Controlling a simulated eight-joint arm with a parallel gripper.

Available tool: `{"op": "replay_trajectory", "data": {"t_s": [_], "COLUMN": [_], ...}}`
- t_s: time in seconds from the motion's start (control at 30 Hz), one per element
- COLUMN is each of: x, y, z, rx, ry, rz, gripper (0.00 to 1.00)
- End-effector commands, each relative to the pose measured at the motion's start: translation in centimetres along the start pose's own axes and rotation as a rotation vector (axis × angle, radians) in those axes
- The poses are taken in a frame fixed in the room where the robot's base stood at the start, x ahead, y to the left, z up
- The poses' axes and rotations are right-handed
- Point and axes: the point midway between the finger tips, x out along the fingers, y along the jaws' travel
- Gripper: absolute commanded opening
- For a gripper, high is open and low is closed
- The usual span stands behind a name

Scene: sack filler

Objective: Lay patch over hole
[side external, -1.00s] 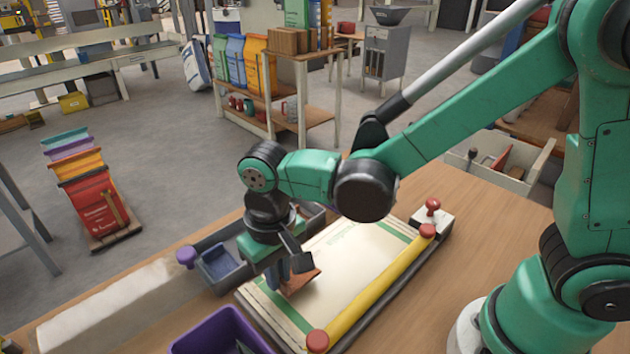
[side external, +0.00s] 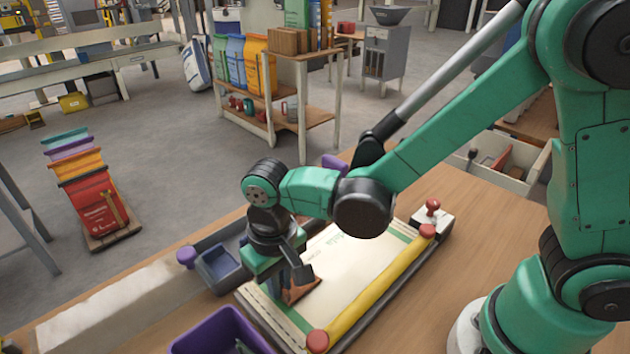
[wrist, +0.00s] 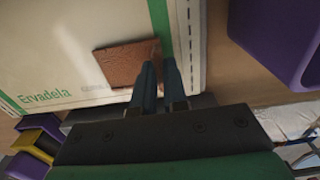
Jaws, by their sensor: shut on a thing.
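The brown square patch (wrist: 128,63) is over the pale sack (wrist: 60,50), near its green stripe; it also shows in the side view (side external: 302,291). My gripper (wrist: 160,70) is shut on the patch's right edge as seen in the wrist view. In the side view my gripper (side external: 301,274) is low over the near-left end of the sack (side external: 365,255). The patch looks tilted there, and I cannot tell whether it touches the sack. No hole shows in the sack's visible surface; the patch and gripper cover part of it.
A yellow bar (side external: 380,290) with red knobs runs along the sack's near side. A purple bin (side external: 215,335) stands at the front left. A grey tray (side external: 220,268) is beyond the sack's left end. A red-knobbed stamp (side external: 432,212) stands at the right.

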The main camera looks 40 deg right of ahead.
Motion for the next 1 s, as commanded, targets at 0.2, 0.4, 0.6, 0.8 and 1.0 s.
{"op": "replay_trajectory", "data": {"t_s": [0.2,0.4,0.6,0.8,1.0], "x": [0.1,0.1,0.1,-0.7,-3.3], "y": [0.0,0.0,0.0,0.0,0.0], "z": [0.0,0.0,0.0,0.0,0.0], "rx": [0.0,0.0,0.0,0.0,0.0], "ry": [0.0,0.0,0.0,0.0,0.0], "rz": [0.0,0.0,0.0,0.0,0.0], "gripper": [0.0,0.45,0.45,0.45,0.45]}}
